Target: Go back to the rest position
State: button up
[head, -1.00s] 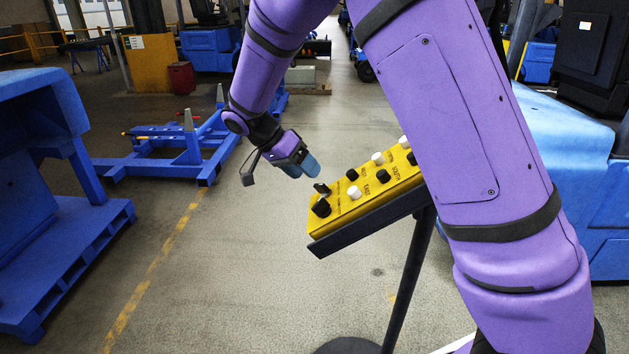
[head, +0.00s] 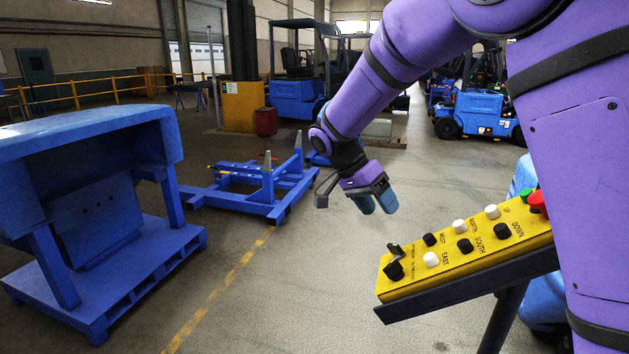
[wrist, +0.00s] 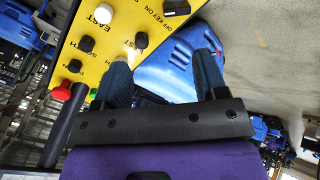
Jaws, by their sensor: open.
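My gripper (head: 376,204) hangs at the end of my purple arm, left of and above the near end of a yellow control box (head: 462,254). It is open and empty, its blue fingertips apart from the box. In the wrist view both fingers (wrist: 164,75) show, with a gap between them and the yellow box (wrist: 115,30) beyond. The box has black and white buttons marked with directions, a black key switch (head: 395,262) at its near end, and green and red buttons (head: 537,203) at its far end. My arm partly hides the far end.
A dark stand (head: 470,290) carries the box. A blue counterweight (head: 75,165) on a blue pallet (head: 150,275) stands at the left. A blue frame (head: 265,192) lies behind my gripper. Forklifts (head: 300,85) stand farther back. The floor in the middle is clear.

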jog(key=s+d+r+n+t+y, duration=0.1)
jog(key=s+d+r+n+y, duration=0.2)
jog(key=s+d+r, duration=0.35)
jog(key=s+d+r+n+t+y, duration=0.1)
jog(key=s+d+r+n+t, duration=0.1)
jog(key=s, duration=0.9)
jog(key=s+d+r+n+t+y, duration=0.2)
jog(key=s+n, duration=0.4)
jog(key=s, duration=0.6)
jog(key=d+r+t, duration=0.1)
jog(key=t, duration=0.1)
jog(key=shift+n+t+y, duration=0.3)
